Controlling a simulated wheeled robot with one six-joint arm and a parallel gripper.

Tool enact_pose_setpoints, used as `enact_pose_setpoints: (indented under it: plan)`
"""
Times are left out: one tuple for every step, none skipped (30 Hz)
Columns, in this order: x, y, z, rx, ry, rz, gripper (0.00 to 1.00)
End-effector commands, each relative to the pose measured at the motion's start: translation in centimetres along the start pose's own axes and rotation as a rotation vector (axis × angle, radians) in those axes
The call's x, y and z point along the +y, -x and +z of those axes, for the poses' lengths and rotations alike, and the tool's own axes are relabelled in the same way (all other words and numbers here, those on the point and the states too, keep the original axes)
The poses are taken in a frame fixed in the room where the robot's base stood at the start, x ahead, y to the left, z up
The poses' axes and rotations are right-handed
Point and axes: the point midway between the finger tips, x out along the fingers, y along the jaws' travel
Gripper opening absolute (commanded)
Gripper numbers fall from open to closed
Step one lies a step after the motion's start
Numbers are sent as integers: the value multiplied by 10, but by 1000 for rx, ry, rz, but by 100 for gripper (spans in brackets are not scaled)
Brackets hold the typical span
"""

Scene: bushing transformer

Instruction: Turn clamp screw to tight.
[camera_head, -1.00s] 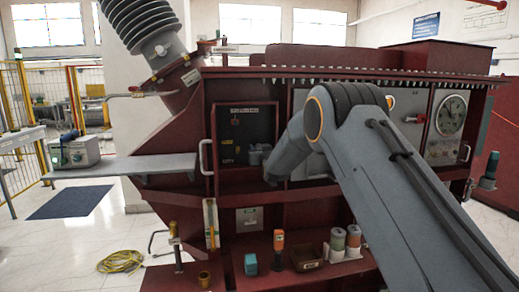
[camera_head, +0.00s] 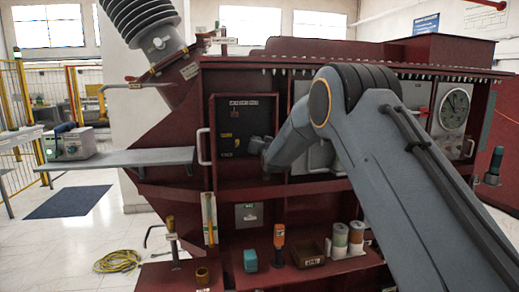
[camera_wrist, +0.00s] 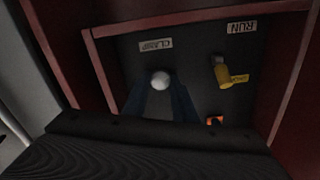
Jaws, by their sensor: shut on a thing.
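The clamp screw shows in the wrist view as a pale round knob (camera_wrist: 160,79), beside an upside-down CLAMP label (camera_wrist: 155,45). It is mounted on a dark panel (camera_wrist: 196,50). My gripper (camera_wrist: 161,92) is shut on the clamp screw, with one dark finger on each side of the knob. In the head view my gripper (camera_head: 258,145) is at the right part of the dark panel (camera_head: 230,112) in the red transformer body. The screw is too small or hidden there. How tight it is cannot be told.
A yellow lever (camera_wrist: 222,73) by a RUN label and an orange part (camera_wrist: 214,121) sit right of the screw. The panel's red frame (camera_wrist: 97,70) is close on the left. Below, a shelf holds an orange-handled tool (camera_head: 279,237), a teal block (camera_head: 250,260) and a brown tray (camera_head: 309,252).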

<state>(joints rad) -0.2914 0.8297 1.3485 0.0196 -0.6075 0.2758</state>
Motion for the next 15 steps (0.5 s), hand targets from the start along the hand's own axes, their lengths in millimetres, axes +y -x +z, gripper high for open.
enact_pose_setpoints:
  plan:
    - [2, -1, 3, 3, -43, -1, 2]
    - [2, -1, 3, 3, -72, -1, 2]
    - [2, -1, 3, 3, -110, -1, 2]
    - [2, -1, 3, 2, -139, -1, 2]
    - [2, -1, 4, 2, -168, -1, 2]
    - [2, -1, 4, 2, -206, -1, 2]
    - [2, -1, 3, 3, -234, -1, 2]
    - [2, -1, 3, 3, -263, -1, 2]
    - [2, -1, 4, 2, -301, -1, 2]
    - [2, -1, 4, 2, -330, -1, 2]
    - [2, -1, 3, 2, -358, -1, 2]
    - [3, -1, 3, 2, -396, -1, 2]
    - [3, -1, 4, 2, -425, -1, 2]
    - [3, -1, 4, 2, -454, -1, 2]
    - [3, -1, 3, 2, -491, -1, 2]
